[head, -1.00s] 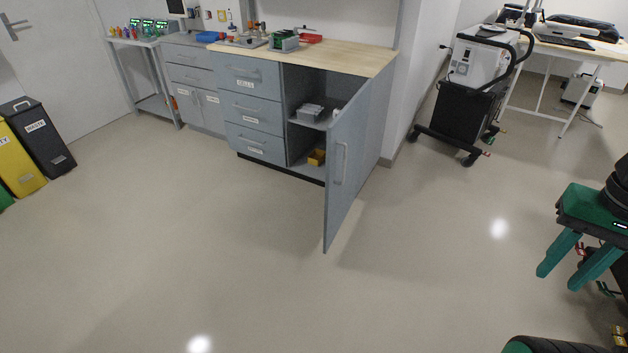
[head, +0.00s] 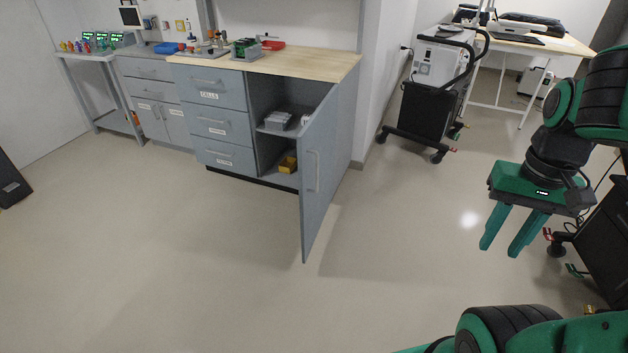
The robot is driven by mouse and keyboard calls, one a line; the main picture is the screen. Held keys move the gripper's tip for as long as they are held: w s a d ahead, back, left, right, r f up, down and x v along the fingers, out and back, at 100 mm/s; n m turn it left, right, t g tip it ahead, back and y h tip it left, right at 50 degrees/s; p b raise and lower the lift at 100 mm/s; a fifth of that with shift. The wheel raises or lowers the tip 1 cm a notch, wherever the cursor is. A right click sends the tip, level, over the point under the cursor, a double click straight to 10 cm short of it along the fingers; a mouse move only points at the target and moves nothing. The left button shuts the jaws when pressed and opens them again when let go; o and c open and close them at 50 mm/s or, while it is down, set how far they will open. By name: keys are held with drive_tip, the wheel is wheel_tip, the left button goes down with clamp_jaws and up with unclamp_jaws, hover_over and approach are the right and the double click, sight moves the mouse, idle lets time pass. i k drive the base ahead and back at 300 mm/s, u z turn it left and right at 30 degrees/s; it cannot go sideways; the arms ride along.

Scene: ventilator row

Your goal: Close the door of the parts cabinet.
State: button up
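The parts cabinet (head: 215,115) is grey-blue with a wooden top, drawers on its left side and an open compartment on its right. Its door (head: 325,170) is hinged at the right and stands wide open, swung out toward me. A vertical bar handle (head: 314,171) shows on the door's face. Grey bins (head: 279,120) and a yellow bin (head: 288,164) sit on the shelves inside. My gripper (head: 503,249) is at the right, well apart from the door. Its two green fingers point down with a gap between them, and nothing is between them.
A black wheeled cart (head: 424,110) with a white device stands right of the cabinet. A white-legged table (head: 520,44) is behind it. A dark drawer unit (head: 603,235) is at the right edge. The floor (head: 180,260) before the cabinet is clear.

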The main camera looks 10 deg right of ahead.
sight(316, 140)
drive_tip(key=i, duration=0.85)
drive_tip(key=z, duration=0.1)
